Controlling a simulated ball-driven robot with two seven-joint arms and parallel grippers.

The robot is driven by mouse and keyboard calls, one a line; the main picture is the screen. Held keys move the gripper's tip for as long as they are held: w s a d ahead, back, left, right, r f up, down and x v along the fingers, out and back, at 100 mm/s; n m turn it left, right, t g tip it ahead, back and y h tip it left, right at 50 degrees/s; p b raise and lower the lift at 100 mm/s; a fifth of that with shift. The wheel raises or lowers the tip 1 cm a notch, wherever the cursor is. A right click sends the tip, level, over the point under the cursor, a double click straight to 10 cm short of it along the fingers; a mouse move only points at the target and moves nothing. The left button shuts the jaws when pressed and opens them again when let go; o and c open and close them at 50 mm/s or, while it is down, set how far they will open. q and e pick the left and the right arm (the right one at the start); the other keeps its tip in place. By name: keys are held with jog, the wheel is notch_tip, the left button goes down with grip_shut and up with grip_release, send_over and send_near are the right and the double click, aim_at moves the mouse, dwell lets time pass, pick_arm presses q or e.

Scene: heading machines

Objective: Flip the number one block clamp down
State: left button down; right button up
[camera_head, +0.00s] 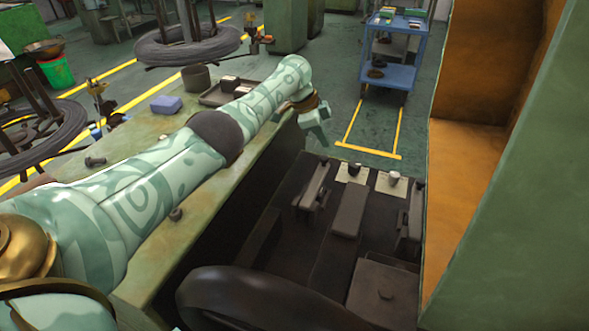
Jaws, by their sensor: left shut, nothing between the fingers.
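The dark machine bed (330,260) lies at the lower middle of the head view. A dark clamp-like bar (315,188) stands on its left side, and another dark clamp-like part (405,228) is on its right side. No number is readable, so I cannot tell which is the number one block clamp or whether either is down. My left arm reaches in from the left across the green bench. My left gripper (318,136) is shut and empty, pointing down beyond the far left edge of the machine bed, apart from the clamps. My right gripper is out of view.
A green bench (262,160) holds a dark tray (218,97), a blue block (166,104) and small metal parts. A green cabinet with an orange inside (470,150) bounds the right. A dark curved part (240,290) is in front. A blue cart (390,75) stands behind.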

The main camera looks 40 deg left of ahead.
pick_arm(q)
jog(key=p+v, duration=0.8)
jog(key=v, duration=0.8)
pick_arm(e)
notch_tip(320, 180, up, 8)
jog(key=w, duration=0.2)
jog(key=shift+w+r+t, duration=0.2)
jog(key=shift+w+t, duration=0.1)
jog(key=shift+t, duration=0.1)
pick_arm(q)
jog(key=shift+a, duration=0.1)
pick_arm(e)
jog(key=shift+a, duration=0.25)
